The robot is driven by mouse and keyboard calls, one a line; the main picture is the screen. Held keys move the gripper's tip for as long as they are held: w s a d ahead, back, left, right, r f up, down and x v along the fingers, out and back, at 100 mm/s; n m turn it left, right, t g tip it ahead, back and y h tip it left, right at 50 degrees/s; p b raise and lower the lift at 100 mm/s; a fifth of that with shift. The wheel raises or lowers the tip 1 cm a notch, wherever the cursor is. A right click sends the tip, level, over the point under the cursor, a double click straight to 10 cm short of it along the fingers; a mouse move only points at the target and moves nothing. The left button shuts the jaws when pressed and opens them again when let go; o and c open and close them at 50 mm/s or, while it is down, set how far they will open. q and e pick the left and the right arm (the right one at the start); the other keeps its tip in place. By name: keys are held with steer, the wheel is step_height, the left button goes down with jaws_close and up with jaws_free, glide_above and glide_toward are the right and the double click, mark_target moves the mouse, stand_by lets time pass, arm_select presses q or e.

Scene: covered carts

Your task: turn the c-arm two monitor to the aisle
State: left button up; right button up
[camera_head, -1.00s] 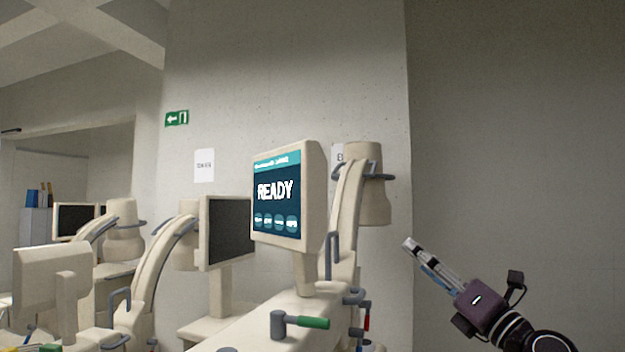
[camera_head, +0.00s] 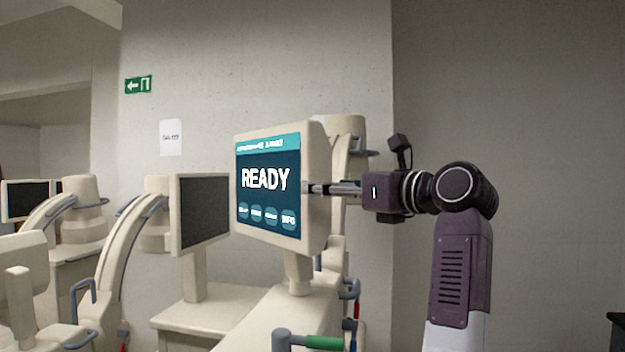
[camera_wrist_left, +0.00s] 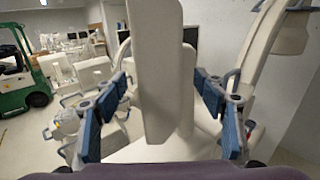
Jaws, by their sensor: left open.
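The lit monitor (camera_head: 268,180) with a teal and dark blue READY screen stands on a short neck above a cream C-arm cart in the head view. Its screen is angled toward the left. My left gripper (camera_head: 318,188) reaches in from the right side of the picture to the monitor's right edge. In the left wrist view the monitor (camera_wrist_left: 160,80) is seen edge-on between the open blue fingers of my left gripper (camera_wrist_left: 160,115). The fingers are on either side of it with gaps visible. My right gripper is not in view.
A dark-screened monitor (camera_head: 203,212) stands just left of the lit one. A green-handled lever (camera_head: 322,342) is below. The curved C-arm (camera_head: 345,155) rises close behind the monitor. A green forklift (camera_wrist_left: 20,75) is far left in the wrist view. Bare wall fills the right.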

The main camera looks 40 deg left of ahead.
arm_select(q)
steer(key=a, duration=0.1)
steer(key=a+p, duration=0.1)
steer(key=a, duration=0.3)
steer(key=shift+w+a+f+p, duration=0.15)
steer(key=shift+w+a+p, duration=0.05)
steer(key=shift+w+p, duration=0.15)
steer(key=shift+d, duration=0.25)
steer(key=shift+c, duration=0.5)
steer(key=shift+d, duration=0.1)
steer(key=c, duration=1.5)
steer(key=shift+s, duration=0.1)
steer(key=shift+c, duration=0.4)
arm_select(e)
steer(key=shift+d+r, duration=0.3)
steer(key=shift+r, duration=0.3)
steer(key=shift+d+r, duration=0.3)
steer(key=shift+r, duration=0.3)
